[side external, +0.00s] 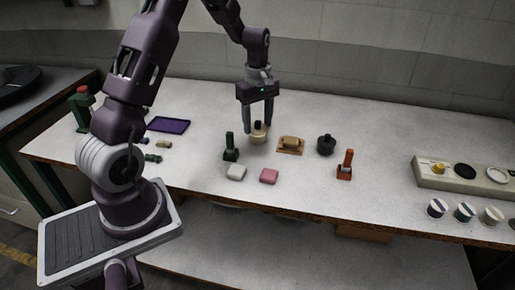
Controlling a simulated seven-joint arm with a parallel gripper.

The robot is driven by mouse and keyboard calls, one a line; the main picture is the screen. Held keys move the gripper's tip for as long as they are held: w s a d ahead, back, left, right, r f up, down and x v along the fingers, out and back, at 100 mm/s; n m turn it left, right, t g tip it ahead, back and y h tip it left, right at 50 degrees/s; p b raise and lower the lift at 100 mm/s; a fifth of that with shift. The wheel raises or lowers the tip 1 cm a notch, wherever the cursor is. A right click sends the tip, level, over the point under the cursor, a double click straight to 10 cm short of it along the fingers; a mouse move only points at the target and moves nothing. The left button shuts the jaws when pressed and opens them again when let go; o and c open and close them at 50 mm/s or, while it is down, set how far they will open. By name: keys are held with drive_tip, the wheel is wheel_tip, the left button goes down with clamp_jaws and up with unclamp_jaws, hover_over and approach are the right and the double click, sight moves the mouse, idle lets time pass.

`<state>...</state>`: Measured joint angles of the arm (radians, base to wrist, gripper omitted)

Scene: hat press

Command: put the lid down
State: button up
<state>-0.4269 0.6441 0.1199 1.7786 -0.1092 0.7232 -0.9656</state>
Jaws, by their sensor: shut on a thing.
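My gripper (258,129) points straight down over the middle of the worktable (330,115). Its two fingers stand on either side of a small cream round piece with a dark knob on top, which looks like the lid (258,136), and are shut on it. The lid looks upright. I cannot tell whether its underside touches the table or hangs just above it. A dark round piece with a knob (326,145) stands to the right, past a tan block on a wooden board (291,145).
A green upright tool (231,147) stands close on the left. A white block (236,173) and a pink block (269,176) lie in front. An orange tool (345,165) stands right. A purple tray (168,125) lies left. The back of the table is clear.

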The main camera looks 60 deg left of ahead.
sight(258, 156)
wheel_tip(258, 156, down, 10)
drive_tip(key=shift+s+d+r, duration=0.1)
drive_tip(key=shift+r, duration=0.05)
drive_tip(key=o, duration=1.3)
